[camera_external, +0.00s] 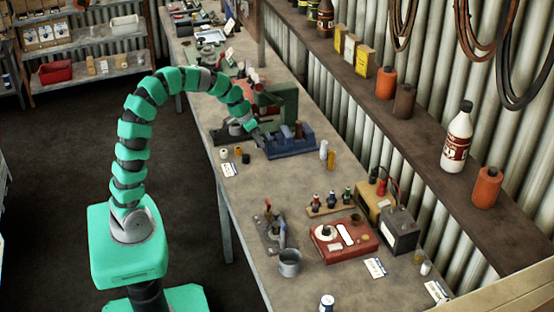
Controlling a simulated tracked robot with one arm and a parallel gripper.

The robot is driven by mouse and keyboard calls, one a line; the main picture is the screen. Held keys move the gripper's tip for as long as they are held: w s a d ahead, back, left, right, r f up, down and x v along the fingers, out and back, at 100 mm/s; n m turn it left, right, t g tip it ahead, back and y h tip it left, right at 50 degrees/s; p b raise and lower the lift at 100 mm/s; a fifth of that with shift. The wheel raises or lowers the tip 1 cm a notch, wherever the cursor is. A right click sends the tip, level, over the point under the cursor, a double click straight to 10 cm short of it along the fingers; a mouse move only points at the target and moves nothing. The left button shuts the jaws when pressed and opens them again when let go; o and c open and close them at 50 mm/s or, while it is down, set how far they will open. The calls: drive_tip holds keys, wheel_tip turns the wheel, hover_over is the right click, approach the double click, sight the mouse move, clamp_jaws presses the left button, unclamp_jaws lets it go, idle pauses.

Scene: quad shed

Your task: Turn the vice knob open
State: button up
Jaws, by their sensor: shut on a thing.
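A blue vice (290,146) sits on the long workbench, in front of a dark green machine (280,104). My green segmented arm arches over from the left and reaches down to the vice's left end. My gripper (254,128) is shut on the vice knob there. The knob is small and mostly hidden by the gripper, so I cannot tell how far it is turned.
A red box device (343,240), a grey metal cup (289,263) and a lever tool (270,230) stand nearer on the bench (245,195). Small bottles (327,155) stand right of the vice. A wall shelf (420,140) holds bottles and cans.

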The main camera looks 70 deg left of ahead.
drive_tip(key=o, duration=1)
drive_tip(key=shift+c, duration=0.2)
drive_tip(key=shift+r, duration=0.1)
drive_tip(key=v, duration=1.3)
drive_tip(key=shift+s+r+p, duration=0.2)
drive_tip(key=shift+r+p, duration=0.05)
drive_tip(key=shift+p, duration=0.2)
drive_tip(key=shift+a, duration=0.1)
drive_tip(key=s+d+r+t, duration=0.1)
drive_tip(key=d+r+t, duration=0.2)
drive_tip(key=r, duration=0.9)
drive_tip(key=s+d+r+t+y, duration=0.1)
drive_tip(key=d+r+t, duration=0.3)
drive_tip(key=d+r, duration=0.6)
drive_tip(key=s+d+r+t+y, duration=0.1)
drive_tip(key=s+d+r+t, duration=0.2)
drive_tip(key=d+r, duration=0.4)
wheel_tip(320, 180, up, 7)
drive_tip(key=shift+d+r+t, duration=0.1)
drive_tip(key=shift+d+t, duration=0.1)
drive_tip(key=shift+t, duration=0.3)
